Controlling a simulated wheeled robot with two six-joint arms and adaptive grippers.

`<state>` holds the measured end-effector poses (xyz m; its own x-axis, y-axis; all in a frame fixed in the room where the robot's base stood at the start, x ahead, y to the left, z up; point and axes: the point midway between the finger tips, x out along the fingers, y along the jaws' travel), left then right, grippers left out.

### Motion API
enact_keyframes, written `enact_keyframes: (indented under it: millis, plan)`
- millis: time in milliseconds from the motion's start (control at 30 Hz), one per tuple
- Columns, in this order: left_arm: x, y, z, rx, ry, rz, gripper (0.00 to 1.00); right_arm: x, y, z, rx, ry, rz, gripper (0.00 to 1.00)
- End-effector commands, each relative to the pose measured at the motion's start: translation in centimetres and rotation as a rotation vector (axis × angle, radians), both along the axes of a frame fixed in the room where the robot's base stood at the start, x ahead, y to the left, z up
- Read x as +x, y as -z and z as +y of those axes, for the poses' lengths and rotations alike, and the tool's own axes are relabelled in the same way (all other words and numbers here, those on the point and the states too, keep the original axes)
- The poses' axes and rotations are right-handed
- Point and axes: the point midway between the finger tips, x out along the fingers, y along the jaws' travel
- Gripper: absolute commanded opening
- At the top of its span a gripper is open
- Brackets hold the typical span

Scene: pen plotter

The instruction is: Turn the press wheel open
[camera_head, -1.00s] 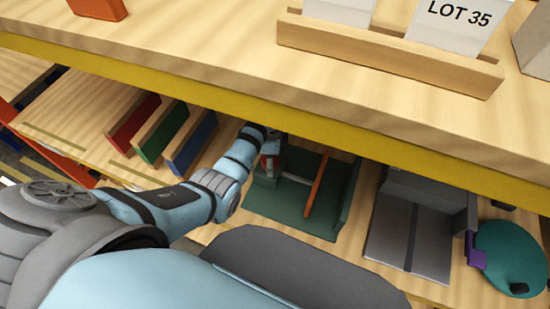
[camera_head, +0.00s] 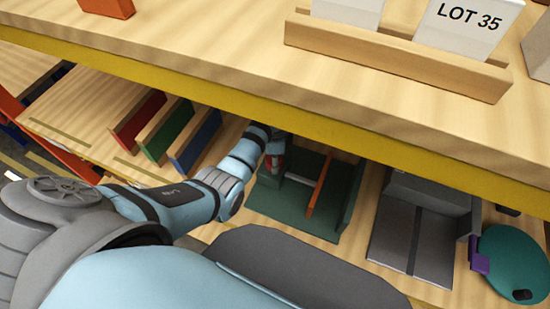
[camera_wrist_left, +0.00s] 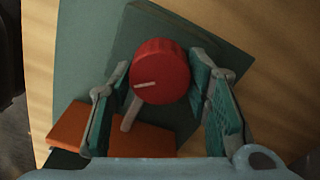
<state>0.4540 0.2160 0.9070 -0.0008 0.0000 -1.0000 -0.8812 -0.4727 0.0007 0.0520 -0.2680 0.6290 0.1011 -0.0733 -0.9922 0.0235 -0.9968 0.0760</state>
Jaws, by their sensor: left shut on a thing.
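A red round knob (camera_wrist_left: 160,70) with a pale line on its face sits on a dark green machine (camera_head: 300,222) on the lower shelf. My left gripper (camera_wrist_left: 165,85) has one finger on each side of the knob and is shut on it. The pale line lies nearly level, toward the knob's left. In the head view the gripper is mostly hidden behind my arm and the shelf edge. A teal disc-shaped wheel (camera_head: 512,260) with a black knob stands at the right beside a grey machine (camera_head: 415,235). No gripper is near it. My right gripper is out of view.
An orange bar (camera_head: 319,186) crosses the green machine. Red, green and blue upright panels (camera_head: 166,136) stand left of it. The upper shelf's yellow edge (camera_head: 230,97) overhangs the work area. A wooden holder with a LOT 35 card (camera_head: 395,57) is on top.

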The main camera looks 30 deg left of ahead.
Motion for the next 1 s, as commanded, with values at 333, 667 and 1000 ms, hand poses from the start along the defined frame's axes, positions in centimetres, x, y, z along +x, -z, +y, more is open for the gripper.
enact_keyframes:
  millis: [333, 667, 1000]
  plan:
    - [0.16, -0.09, 0.02, -0.001, -0.277, -0.002, 0.16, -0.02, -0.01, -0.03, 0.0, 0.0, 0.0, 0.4]
    - [0.25, -0.12, 0.1, -0.001, -0.592, -0.003, 0.16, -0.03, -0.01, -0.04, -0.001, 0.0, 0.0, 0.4]
    - [0.31, -0.13, 0.21, -0.002, -0.915, -0.004, 0.16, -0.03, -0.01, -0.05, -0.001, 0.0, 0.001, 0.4]
